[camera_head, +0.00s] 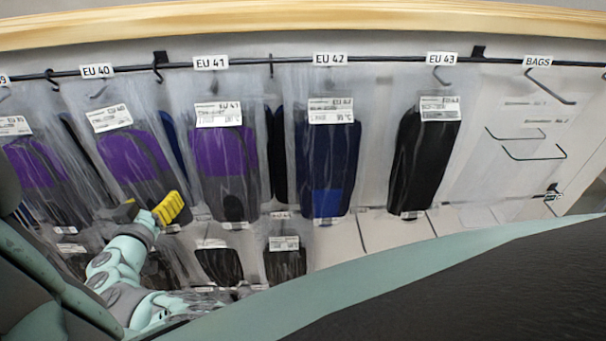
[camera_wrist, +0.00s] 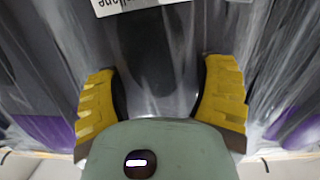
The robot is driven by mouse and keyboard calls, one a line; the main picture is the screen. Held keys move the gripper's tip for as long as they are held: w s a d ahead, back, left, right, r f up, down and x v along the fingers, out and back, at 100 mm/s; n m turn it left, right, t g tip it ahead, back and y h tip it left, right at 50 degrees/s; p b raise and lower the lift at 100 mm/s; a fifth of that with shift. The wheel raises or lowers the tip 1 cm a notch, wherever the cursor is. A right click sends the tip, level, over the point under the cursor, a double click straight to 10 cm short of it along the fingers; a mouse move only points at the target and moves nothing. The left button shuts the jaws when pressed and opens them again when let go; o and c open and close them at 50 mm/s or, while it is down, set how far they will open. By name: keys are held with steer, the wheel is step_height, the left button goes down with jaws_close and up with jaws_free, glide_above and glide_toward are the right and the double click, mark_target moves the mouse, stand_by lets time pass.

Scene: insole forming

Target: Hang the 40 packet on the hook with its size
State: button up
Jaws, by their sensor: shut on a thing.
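The 40 packet (camera_head: 133,155) is a clear bag with a purple and dark grey insole and a white label reading EU 40. It is tilted below the EU 40 sign (camera_head: 97,71) and its hook (camera_head: 98,94); I cannot tell whether its top is on the hook. My gripper (camera_head: 172,208) has yellow fingers and is at the packet's lower end. In the wrist view my gripper (camera_wrist: 160,75) is shut on clear film over a dark insole, with a white label (camera_wrist: 135,4) at the top edge. The fingertips' grip is partly hidden by film.
Packets hang under EU 41 (camera_head: 225,150), EU 42 (camera_head: 328,150) and EU 43 (camera_head: 427,155), close together. Another purple packet (camera_head: 38,165) hangs to the left. A lower row has dark packets (camera_head: 285,262). The BAGS hook (camera_head: 550,87) at the right is bare.

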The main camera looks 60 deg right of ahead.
steer(key=shift+d, duration=0.1)
steer(key=o, duration=1.1)
steer(key=shift+o, duration=0.2)
steer(key=shift+s, duration=0.1)
steer(key=v, duration=1.2)
